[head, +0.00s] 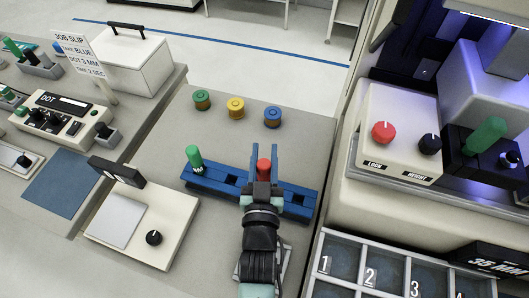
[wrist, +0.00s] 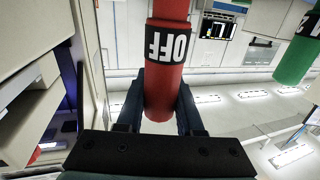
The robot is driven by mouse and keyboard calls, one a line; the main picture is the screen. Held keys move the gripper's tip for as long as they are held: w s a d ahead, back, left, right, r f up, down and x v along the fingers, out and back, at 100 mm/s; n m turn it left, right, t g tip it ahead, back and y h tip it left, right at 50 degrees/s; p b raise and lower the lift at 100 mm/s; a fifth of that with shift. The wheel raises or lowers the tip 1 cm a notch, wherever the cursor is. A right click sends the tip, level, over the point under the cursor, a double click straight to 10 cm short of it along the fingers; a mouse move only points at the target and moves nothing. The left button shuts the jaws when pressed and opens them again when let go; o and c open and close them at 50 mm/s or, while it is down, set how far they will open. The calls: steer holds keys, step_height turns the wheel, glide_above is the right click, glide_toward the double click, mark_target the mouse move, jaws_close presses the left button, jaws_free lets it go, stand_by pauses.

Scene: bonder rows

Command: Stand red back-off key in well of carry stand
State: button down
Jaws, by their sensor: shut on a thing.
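The blue carry stand (head: 212,188) lies on the bench in the middle of the head view. A green key (head: 195,157) stands upright near its left end, and an empty square well (head: 231,180) shows beside it. My gripper (head: 264,178) is over the stand's right half, shut on the red back-off key (head: 264,164). In the wrist view the red key (wrist: 168,60), with its black OFF band, is between my fingers (wrist: 160,105); the green key (wrist: 298,50) is at the right. The red key's lower end is hidden, so I cannot tell whether it is in a well.
Green (head: 201,99), yellow (head: 236,107) and blue (head: 272,116) spools stand behind the stand. A white box with a knob (head: 150,225) is at front left. A numbered tray (head: 345,268) and a machine with red and black knobs (head: 399,130) are at right.

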steer(key=shift+f+b, duration=0.95)
steer(key=shift+f, duration=0.2)
steer(key=shift+c, duration=2.3)
jaws_free()
steer(key=s+b, duration=0.1)
steer(key=s, duration=1.2)
steer(key=shift+a+b, duration=0.3)
steer(key=shift+b, duration=0.1)
